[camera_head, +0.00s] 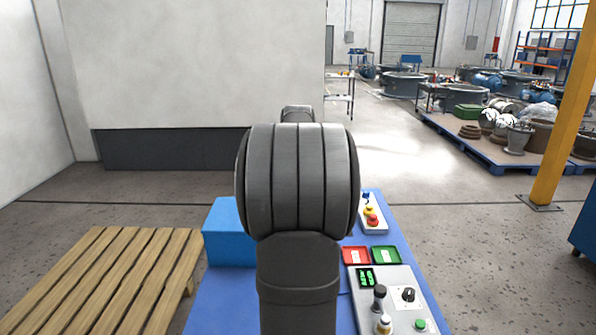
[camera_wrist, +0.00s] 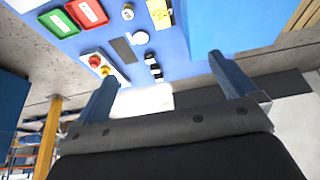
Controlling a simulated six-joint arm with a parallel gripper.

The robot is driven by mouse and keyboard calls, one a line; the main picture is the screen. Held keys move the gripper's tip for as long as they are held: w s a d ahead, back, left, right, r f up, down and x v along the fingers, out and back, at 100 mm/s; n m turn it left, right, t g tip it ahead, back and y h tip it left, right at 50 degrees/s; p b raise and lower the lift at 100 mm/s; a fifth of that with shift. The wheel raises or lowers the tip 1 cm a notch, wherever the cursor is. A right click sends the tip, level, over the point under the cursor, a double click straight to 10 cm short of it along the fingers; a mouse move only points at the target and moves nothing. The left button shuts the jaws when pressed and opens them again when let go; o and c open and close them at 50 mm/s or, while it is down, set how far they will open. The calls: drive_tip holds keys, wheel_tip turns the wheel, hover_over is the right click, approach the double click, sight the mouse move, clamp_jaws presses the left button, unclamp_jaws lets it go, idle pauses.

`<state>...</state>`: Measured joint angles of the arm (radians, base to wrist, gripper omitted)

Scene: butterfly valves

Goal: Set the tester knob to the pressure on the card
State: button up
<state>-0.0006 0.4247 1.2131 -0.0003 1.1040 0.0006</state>
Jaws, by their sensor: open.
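The grey tester panel (camera_head: 390,284) is at the lower right in the head view, with a small green-lit display (camera_head: 367,278) whose digits I cannot read surely. A round black knob (camera_head: 408,294) with a pale mark sits on it, beside a black-topped lever (camera_head: 379,295) and a green button (camera_head: 421,325). A yellow card-like piece (camera_wrist: 158,13) shows at the top of the wrist view; its writing is not legible. My gripper (camera_wrist: 163,68) is open and empty, its two blue fingers apart above the blue table. My arm hides the gripper in the head view.
A red tray (camera_head: 356,255) and a green tray (camera_head: 386,254) lie beyond the panel. A box with red and yellow buttons (camera_head: 372,217) stands behind them. A blue box (camera_head: 228,232) is on the left of the table. A wooden pallet (camera_head: 110,270) lies on the floor.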

drive_tip(key=c, duration=1.1)
drive_tip(key=s+d+f+g, duration=0.1)
drive_tip(key=s+d+f, duration=0.1)
drive_tip(key=d, duration=0.7)
drive_tip(key=s+d+f+n+g, duration=0.1)
drive_tip(key=s+d+f, duration=0.1)
drive_tip(key=d, duration=0.7)
drive_tip(key=shift+s+f+g+h, duration=0.3)
drive_tip(key=shift+s, duration=0.4)
drive_tip(key=n+g, duration=0.1)
drive_tip(key=g, duration=0.1)
hover_over(410, 291)
wheel_tip(410, 291, down, 4)
drive_tip(key=r, duration=0.1)
wheel_tip(410, 291, down, 18)
drive_tip(key=shift+r, duration=0.2)
drive_tip(key=shift+c, duration=0.2)
drive_tip(key=c, duration=0.9)
